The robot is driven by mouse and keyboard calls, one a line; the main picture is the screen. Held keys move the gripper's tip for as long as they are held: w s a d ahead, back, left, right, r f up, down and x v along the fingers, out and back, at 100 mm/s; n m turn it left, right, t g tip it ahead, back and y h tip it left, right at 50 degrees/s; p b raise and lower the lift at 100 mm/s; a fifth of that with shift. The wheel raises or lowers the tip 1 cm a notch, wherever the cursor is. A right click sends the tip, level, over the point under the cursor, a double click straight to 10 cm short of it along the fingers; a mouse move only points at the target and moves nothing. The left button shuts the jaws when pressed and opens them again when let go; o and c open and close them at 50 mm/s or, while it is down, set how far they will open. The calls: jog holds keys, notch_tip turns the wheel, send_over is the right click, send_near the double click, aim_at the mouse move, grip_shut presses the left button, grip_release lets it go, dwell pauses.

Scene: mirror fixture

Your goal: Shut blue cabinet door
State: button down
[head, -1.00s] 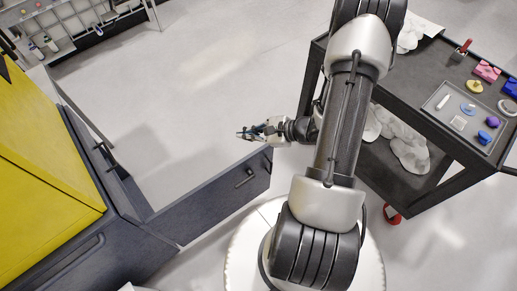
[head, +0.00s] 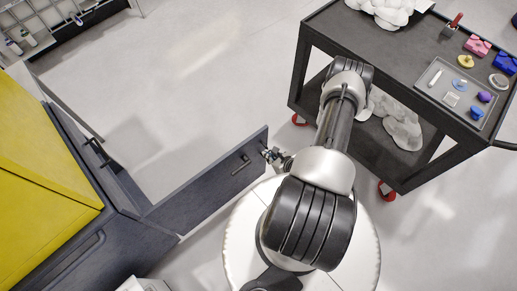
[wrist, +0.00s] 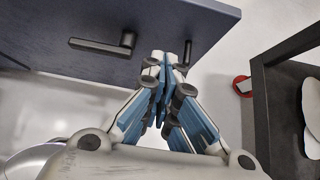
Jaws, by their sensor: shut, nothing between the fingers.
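The blue cabinet (head: 85,240) stands at the left in the head view, dark blue with a yellow top. Its door (head: 210,185) stands wide open, reaching right from the cabinet, with a dark handle (head: 241,165) near its free end. My gripper (head: 266,152) is shut and empty, close to the door's free end on the handle side. In the wrist view the door (wrist: 120,18) fills the upper left with its handle (wrist: 103,46), and my fingertips (wrist: 165,60) are just below its face near the free edge. I cannot tell whether they touch it.
A black cart (head: 400,50) with a grey tray (head: 435,82) and small coloured items stands at the right. A shelf unit (head: 45,35) is at the back left. The floor beyond the door is clear.

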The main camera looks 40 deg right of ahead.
aim_at(253, 145)
jog(key=shift+w+f+b, duration=0.3)
jog(key=shift+w+f, duration=0.1)
jog(key=shift+w, duration=0.75)
jog(key=shift+w+f+b, duration=0.25)
jog(key=shift+w+f, duration=0.2)
jog(key=shift+w, duration=0.7)
jog(key=shift+w+f+b, duration=0.3)
jog(key=shift+w+f, duration=0.1)
jog(key=shift+w, duration=0.75)
jog(key=shift+d, duration=0.1)
